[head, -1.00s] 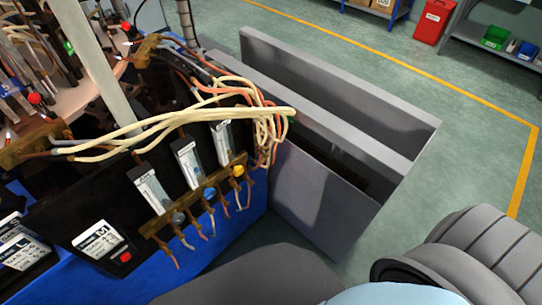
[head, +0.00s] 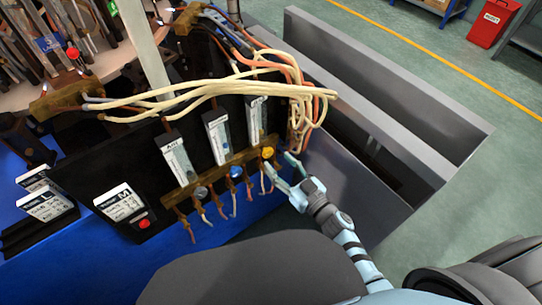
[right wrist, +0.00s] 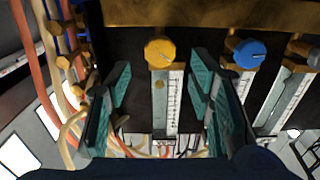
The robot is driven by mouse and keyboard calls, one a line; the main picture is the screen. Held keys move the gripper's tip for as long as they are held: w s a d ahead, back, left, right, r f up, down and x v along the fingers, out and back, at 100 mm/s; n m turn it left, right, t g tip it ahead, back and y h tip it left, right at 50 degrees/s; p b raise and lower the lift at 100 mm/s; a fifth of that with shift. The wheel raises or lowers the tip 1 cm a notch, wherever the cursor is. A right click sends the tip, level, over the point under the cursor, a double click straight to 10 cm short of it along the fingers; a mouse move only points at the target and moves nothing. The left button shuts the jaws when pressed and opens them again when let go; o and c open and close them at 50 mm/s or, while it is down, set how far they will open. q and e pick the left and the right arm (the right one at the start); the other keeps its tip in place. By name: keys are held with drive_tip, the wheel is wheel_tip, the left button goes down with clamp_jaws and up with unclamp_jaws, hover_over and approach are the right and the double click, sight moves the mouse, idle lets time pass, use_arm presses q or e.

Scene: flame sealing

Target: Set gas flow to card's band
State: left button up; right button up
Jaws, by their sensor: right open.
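Three flowmeters with scaled tubes stand on the dark panel: left (head: 178,160), middle (head: 217,136) and right (head: 256,116). Below them are a grey knob (head: 201,192), a blue knob (head: 236,171) and a yellow knob (head: 268,152). My right gripper (head: 280,164) is open at the yellow knob. In the right wrist view the yellow knob (right wrist: 159,53) lies just beyond and between the open, empty fingers (right wrist: 160,85). A white card marked M (head: 120,204) stands on the panel's left; its small print is unreadable. My left gripper is out of view.
Cream and orange hoses (head: 230,88) loop above the flowmeters and hang down right of the yellow knob. More cards (head: 45,204) stand at far left. A red button (head: 144,224) is beside the M card. A grey open-topped bin (head: 350,210) stands to the right.

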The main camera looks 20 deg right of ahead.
sight(269, 154)
drive_tip(key=x, duration=0.4)
drive_tip(key=shift+w+a+f+b, duration=0.1)
drive_tip(key=shift+w+a+b, duration=0.05)
drive_tip(key=shift+w+b, duration=0.2)
drive_tip(key=shift+c, duration=0.6)
drive_tip(key=c, duration=1)
